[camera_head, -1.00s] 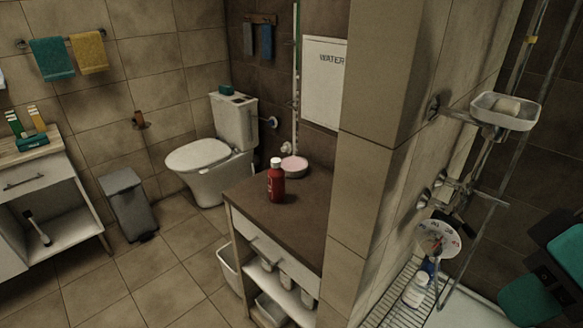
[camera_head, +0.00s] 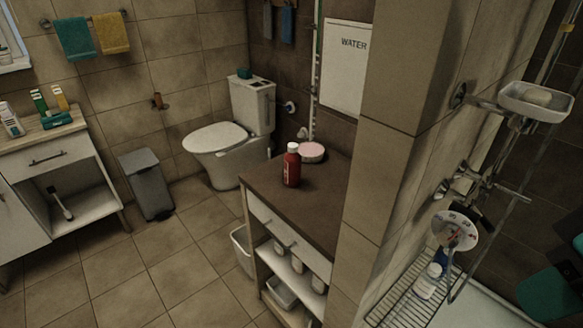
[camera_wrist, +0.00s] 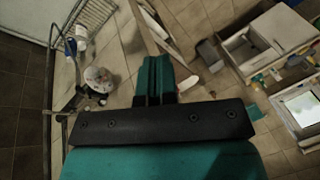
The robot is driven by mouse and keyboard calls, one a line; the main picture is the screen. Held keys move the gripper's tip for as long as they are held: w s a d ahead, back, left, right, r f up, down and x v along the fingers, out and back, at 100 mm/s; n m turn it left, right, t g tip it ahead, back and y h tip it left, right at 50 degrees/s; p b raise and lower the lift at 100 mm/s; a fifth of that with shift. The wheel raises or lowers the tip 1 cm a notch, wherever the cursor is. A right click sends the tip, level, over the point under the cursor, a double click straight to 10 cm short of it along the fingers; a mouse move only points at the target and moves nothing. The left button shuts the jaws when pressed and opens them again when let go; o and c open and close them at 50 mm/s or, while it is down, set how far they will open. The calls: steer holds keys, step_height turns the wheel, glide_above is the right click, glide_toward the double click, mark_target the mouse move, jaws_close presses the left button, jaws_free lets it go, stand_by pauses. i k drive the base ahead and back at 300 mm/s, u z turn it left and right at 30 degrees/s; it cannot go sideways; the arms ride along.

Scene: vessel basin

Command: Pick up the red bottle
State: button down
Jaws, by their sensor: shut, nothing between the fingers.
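The red bottle (camera_head: 291,166) has a white cap and stands upright on the dark brown top of a cabinet (camera_head: 272,190) in the head view. My gripper (camera_wrist: 153,62) shows in the wrist view as teal fingers close together, shut and empty, pointing over the room's floor. It is apart from the bottle, which I cannot make out in the wrist view. In the head view only teal parts of my arm show at the right edge.
A pink round container (camera_head: 312,152) stands behind the bottle. A tiled wall corner (camera_head: 385,150) rises right of the cabinet. The shower head (camera_head: 455,231) and soap dish (camera_head: 537,101) stick out farther right. Open floor (camera_head: 180,260) lies left of the cabinet.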

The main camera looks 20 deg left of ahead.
mark_target(293, 159)
steer(key=k, duration=0.5)
steer(key=z, duration=3.05)
steer(key=k, duration=1.9)
steer(key=u, duration=2.1)
steer(key=i, duration=0.85)
